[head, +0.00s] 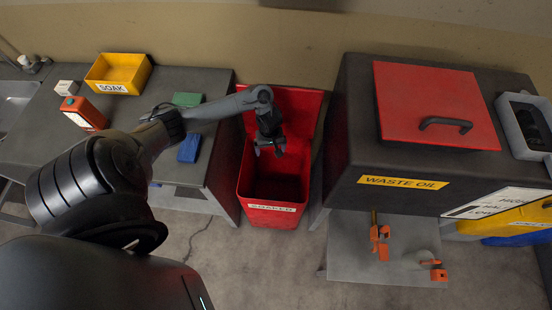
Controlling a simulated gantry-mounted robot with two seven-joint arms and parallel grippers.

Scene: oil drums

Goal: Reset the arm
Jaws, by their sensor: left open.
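My left arm reaches from the lower left across the dark table. My left gripper (270,150) hangs over the open red bin (273,209), pointing down, open and with nothing visible between its fingers. The bin has a pale label on its front rim, and its inside looks dark and partly hidden by the gripper. My right gripper is not in the head view.
A yellow SOAK tray (137,72), a red-orange container (84,112), a green block (187,99) and a blue block (189,148) sit on the left table (40,135). A dark WASTE OIL cabinet (345,130) with a red lid (430,95) stands right. A grey low platform (350,262) carries orange-handled items.

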